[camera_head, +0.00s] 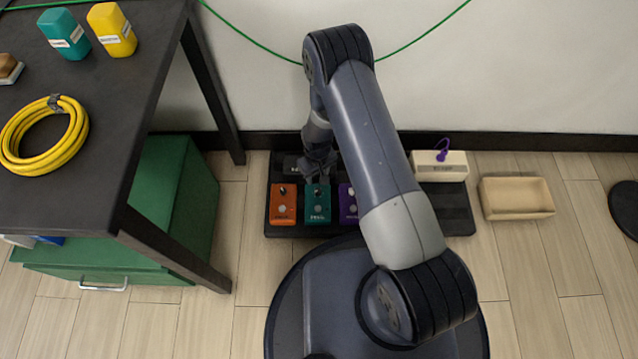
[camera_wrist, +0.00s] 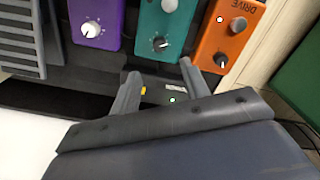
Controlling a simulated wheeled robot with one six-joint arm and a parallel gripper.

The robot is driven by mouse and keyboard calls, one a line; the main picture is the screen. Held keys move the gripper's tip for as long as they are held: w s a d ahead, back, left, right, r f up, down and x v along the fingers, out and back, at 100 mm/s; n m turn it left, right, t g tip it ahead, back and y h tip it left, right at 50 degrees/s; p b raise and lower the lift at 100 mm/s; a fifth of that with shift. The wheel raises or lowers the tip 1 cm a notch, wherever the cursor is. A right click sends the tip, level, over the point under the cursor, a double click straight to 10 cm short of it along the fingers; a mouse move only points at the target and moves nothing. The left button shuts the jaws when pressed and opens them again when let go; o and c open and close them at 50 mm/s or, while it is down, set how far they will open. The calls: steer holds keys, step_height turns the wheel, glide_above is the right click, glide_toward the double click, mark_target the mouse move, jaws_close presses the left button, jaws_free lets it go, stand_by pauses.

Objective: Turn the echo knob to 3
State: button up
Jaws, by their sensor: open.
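An orange pedal (camera_head: 283,207), a teal pedal (camera_head: 317,207) and a purple pedal (camera_head: 347,210) stand side by side on a black board (camera_head: 455,215). In the wrist view, the orange pedal (camera_wrist: 238,25) reads DRIVE and has a dark knob; the teal pedal (camera_wrist: 178,28) has a dark knob (camera_wrist: 160,44); the purple pedal (camera_wrist: 95,12) has a white knob (camera_wrist: 91,28). I cannot read an echo label on any pedal. My gripper (camera_wrist: 160,70) is open and empty, its fingers over a dark unit with a small green light (camera_wrist: 172,99). In the head view, my gripper (camera_head: 320,168) is behind the teal pedal.
A white box (camera_head: 440,172) with a purple cable stands at the board's back right; a beige tray (camera_head: 516,200) lies further right. A dark table (camera_head: 95,185) at left holds a yellow cable coil (camera_head: 75,145) and bottles. A green cabinet (camera_head: 175,195) stands beneath. My arm hides part of the board.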

mark_target(318, 190)
step_height(318, 190, down, 10)
steer(key=b, duration=0.3)
steer(key=shift+c, duration=0.5)
jaws_close()
steer(key=shift+m+b, duration=0.3)
steer(key=shift+b, duration=0.1)
